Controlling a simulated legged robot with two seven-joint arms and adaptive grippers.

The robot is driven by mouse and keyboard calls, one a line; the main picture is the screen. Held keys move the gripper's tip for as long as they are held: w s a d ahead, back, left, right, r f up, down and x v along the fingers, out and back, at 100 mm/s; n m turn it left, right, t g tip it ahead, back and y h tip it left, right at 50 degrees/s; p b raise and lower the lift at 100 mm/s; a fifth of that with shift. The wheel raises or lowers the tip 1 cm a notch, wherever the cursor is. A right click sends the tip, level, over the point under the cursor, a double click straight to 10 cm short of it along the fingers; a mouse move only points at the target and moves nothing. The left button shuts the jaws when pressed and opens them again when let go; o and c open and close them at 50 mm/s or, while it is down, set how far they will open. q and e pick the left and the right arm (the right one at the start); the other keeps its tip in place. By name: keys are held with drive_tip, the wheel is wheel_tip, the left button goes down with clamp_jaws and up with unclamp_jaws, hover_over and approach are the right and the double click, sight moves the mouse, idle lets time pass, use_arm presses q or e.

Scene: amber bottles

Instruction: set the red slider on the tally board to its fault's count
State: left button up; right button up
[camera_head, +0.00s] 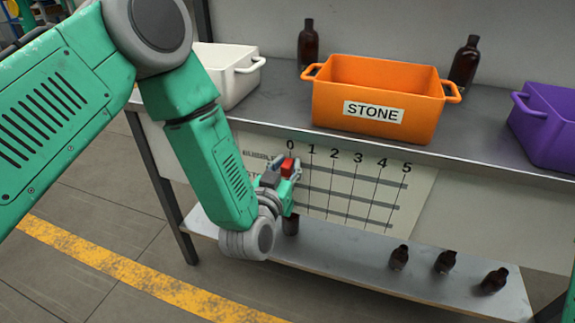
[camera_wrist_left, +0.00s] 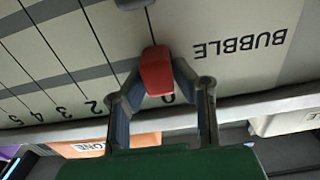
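The tally board (camera_head: 345,205) hangs below the table's front edge, with columns marked 0 to 5 and grey tracks across it. The red slider (camera_head: 288,167) sits at the 0 column on the top track. In the left wrist view the red slider (camera_wrist_left: 157,72) is on the row labelled BUBBLE (camera_wrist_left: 240,43). My left gripper (camera_head: 284,174) has a finger on each side of the slider, and both fingertips appear to touch it. It also shows in the left wrist view (camera_wrist_left: 158,80). My right gripper is not in view.
On the table stand an orange STONE crate (camera_head: 420,125), a white crate (camera_head: 225,90), a purple crate (camera_head: 545,140) and two amber bottles (camera_head: 308,45). Several bottles (camera_head: 399,257) stand on the lower shelf (camera_head: 350,262). The board right of the slider is clear.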

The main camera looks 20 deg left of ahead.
sight(311, 163)
use_arm(q)
clamp_jaws()
drive_tip(key=shift+s+d+p, duration=0.15)
drive_tip(key=shift+d+p, duration=0.15)
drive_tip(key=shift+d, duration=2.25)
drive_tip(key=o, duration=0.7)
unclamp_jaws()
drive_tip(key=shift+a, duration=0.1)
drive_tip(key=shift+s, duration=0.1)
drive_tip(key=s, duration=1.1)
drive_tip(key=shift+s+a+f, duration=0.1)
drive_tip(key=shift+s+a, duration=0.05)
drive_tip(key=shift+s, duration=0.25)
